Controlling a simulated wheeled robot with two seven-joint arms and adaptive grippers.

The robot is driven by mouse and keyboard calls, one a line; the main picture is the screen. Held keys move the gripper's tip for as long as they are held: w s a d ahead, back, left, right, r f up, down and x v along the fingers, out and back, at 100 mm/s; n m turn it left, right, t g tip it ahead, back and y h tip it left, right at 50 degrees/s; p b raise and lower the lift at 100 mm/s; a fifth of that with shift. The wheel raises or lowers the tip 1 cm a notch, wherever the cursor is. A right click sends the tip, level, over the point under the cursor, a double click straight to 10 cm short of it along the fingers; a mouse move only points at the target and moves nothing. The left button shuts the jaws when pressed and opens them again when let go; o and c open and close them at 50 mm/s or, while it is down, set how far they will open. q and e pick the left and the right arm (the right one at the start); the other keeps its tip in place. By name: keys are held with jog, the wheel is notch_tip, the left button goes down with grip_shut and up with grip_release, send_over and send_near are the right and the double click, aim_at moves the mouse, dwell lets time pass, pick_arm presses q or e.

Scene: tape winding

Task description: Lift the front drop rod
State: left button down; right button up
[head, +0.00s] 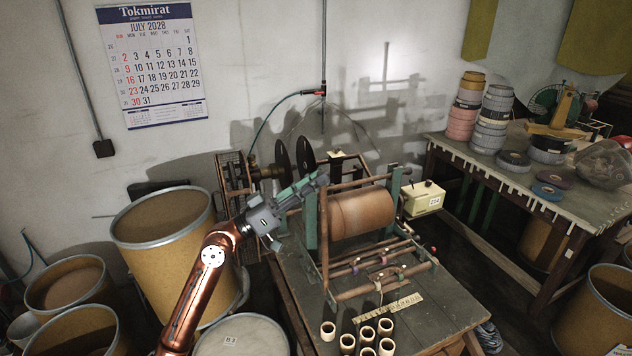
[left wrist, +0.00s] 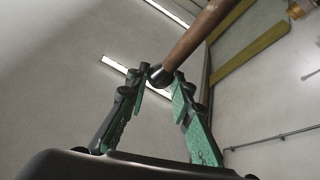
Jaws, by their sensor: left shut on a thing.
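My left gripper (head: 318,182) is at the left end of a brown rod (head: 362,181), at the upper left of the winding machine. In the left wrist view the gripper (left wrist: 159,76) is shut on the dark-capped end of this rod (left wrist: 197,33), which slants up to the right. I take it for the front drop rod. It lies above the large brown roll (head: 362,213), close to its top. Whether its far end rests on the machine's right side I cannot tell. My right gripper is not in view.
Several small cores (head: 347,343) and a yellow ruler (head: 402,305) lie on the machine's bench. Lower rods (head: 385,280) cross its front. A cream box (head: 423,198) stands at the right. A large drum (head: 165,250) stands left, near my left arm.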

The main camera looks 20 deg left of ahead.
pick_arm(q)
jog(key=shift+f, duration=0.1)
jog(key=c, duration=2.1)
grip_release()
jog(key=shift+o, duration=0.7)
jog(key=shift+s+a, duration=0.3)
jog(key=shift+a, duration=0.05)
jog(key=v, duration=1.1)
jog(key=shift+s+a+f, duration=0.15)
jog(key=shift+s, duration=0.05)
